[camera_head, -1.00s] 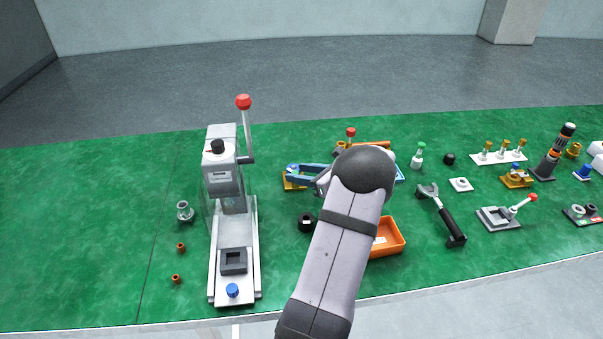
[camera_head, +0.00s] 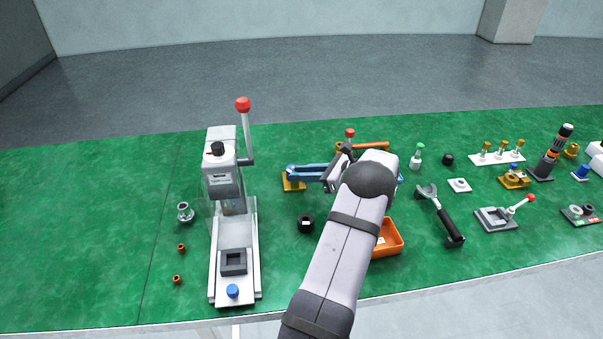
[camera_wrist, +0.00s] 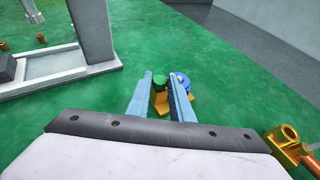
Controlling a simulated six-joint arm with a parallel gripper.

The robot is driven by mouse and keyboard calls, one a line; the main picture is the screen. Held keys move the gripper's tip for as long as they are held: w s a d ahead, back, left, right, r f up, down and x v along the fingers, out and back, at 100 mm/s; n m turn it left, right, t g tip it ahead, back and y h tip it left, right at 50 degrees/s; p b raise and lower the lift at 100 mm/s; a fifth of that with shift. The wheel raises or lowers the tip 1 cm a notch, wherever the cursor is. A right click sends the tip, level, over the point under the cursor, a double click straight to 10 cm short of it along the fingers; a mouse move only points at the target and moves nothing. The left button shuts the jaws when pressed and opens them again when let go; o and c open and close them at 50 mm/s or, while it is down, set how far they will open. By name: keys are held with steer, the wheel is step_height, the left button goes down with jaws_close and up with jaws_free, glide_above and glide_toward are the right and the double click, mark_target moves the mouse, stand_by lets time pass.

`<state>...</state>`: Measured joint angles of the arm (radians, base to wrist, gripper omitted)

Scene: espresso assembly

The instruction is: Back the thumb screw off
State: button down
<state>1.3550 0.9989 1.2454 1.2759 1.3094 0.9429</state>
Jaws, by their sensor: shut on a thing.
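My gripper (camera_head: 291,171) reaches left across the table, low above a gold base (camera_head: 292,185). In the wrist view its two long blue-grey fingers (camera_wrist: 160,82) frame a small gold part with a dark green top (camera_wrist: 159,101). I take this part to be the thumb screw, and the gripper is shut on it. The fingers and gripper body hide much of it, so its thread cannot be seen. A blue round part (camera_wrist: 183,80) on gold shows just beyond the right finger.
The press (camera_head: 222,180) stands to the left, with a dark ring (camera_head: 305,224) between it and my arm. An orange tray (camera_head: 388,238) and a black-handled tool (camera_head: 442,220) lie to the right. A gold-ended orange bar (camera_wrist: 290,138) is close by.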

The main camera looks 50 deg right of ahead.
steer(key=shift+w+d+r+n+y, duration=0.1)
steer(key=shift+d+n+y, duration=0.15)
steer(key=shift+n+y, duration=0.35)
steer(key=shift+n+g+y, duration=0.3)
steer(key=shift+y, duration=0.1)
steer(key=c, duration=1.6)
jaws_free()
steer(key=shift+o, duration=0.2)
steer(key=b+v, duration=0.1)
steer(key=v, duration=0.6)
steer(key=shift+r, duration=0.1)
